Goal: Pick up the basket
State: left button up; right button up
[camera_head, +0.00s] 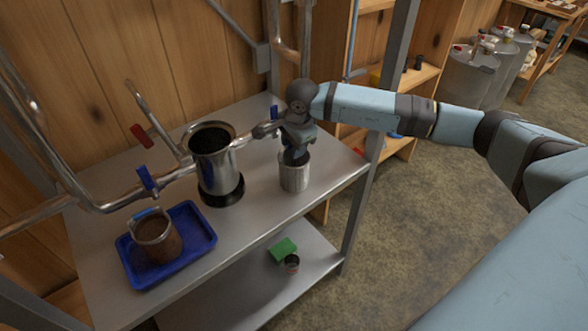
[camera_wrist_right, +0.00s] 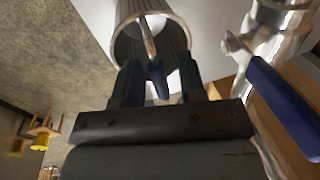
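A ribbed metal cylinder, likely the basket (camera_head: 294,180), stands on the metal table near its right end. The right wrist view looks into its round mouth (camera_wrist_right: 130,48), where a metal rod runs up the middle to a dark blue grip (camera_wrist_right: 156,80). My right gripper (camera_head: 295,157) points down at the top of the basket. In the right wrist view its two dark fingers (camera_wrist_right: 159,82) stand apart, one on each side of the blue grip, with gaps showing. Whether they reach below the rim is hard to tell. My left gripper is not in view.
Left of the basket stands a tall steel pot (camera_head: 215,165) on a black base. A blue tray (camera_head: 130,265) holds a jug of brown liquid (camera_head: 157,237). Metal pipes with red and blue valve handles run behind. A green sponge (camera_head: 283,249) lies on the lower shelf.

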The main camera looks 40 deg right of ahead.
grip_shut()
jog(key=shift+r, duration=0.15)
